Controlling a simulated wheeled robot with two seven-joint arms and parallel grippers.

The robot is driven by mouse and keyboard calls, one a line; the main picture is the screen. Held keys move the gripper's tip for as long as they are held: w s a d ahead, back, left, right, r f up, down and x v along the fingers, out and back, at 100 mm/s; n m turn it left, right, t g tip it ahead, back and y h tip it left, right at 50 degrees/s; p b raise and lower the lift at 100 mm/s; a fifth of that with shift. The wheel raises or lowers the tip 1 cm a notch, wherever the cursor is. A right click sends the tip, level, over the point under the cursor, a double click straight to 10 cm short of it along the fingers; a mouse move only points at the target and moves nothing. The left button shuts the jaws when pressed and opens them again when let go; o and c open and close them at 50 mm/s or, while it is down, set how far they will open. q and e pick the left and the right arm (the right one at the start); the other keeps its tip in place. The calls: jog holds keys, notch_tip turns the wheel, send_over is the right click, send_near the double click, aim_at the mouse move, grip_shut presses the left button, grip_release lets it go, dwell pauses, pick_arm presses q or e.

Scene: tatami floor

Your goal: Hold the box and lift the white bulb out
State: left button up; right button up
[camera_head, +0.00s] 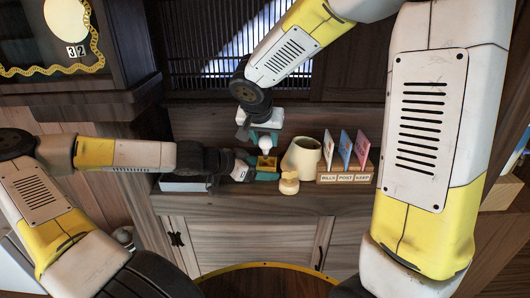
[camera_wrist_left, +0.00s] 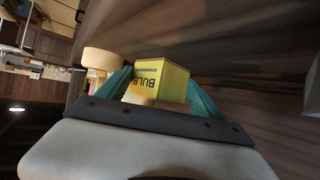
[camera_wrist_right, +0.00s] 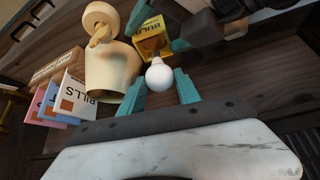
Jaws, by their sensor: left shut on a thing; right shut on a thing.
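The yellow bulb box (camera_head: 267,161) is between the teal fingers of my left gripper (camera_head: 258,169), just above the cabinet top. In the left wrist view the box (camera_wrist_left: 160,70) shows upside-down "BULB" lettering, with a finger on each side. The white bulb (camera_head: 265,143) is directly above the box, between the fingers of my right gripper (camera_head: 264,135), which reaches down from above. In the right wrist view the round bulb (camera_wrist_right: 158,77) is in front of the box's open end (camera_wrist_right: 152,40). Its narrow neck points into the opening; I cannot tell whether its base is inside.
A cream tapered pot (camera_head: 302,157) stands close to the right of the box. A small pale wooden object (camera_head: 289,184) is in front of it. Further right is a wooden sorter (camera_head: 345,179) marked BILLS, POST, KEEP with upright cards. A grey tray-like thing (camera_head: 186,186) lies left.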

aim_at(265, 141)
notch_tip(265, 141, up, 4)
jog(key=shift+r, duration=0.15)
pick_arm(q)
jog(key=o, duration=1)
jog(key=shift+o, duration=0.2)
jog(key=v, duration=1)
jog(key=shift+s+a+r, duration=0.15)
jog(key=shift+a, duration=0.2)
jog(key=shift+s+a+r, duration=0.3)
jog(key=shift+a, duration=0.05)
jog(key=shift+s, duration=0.15)
pick_arm(e)
jog(key=shift+s, duration=0.15)
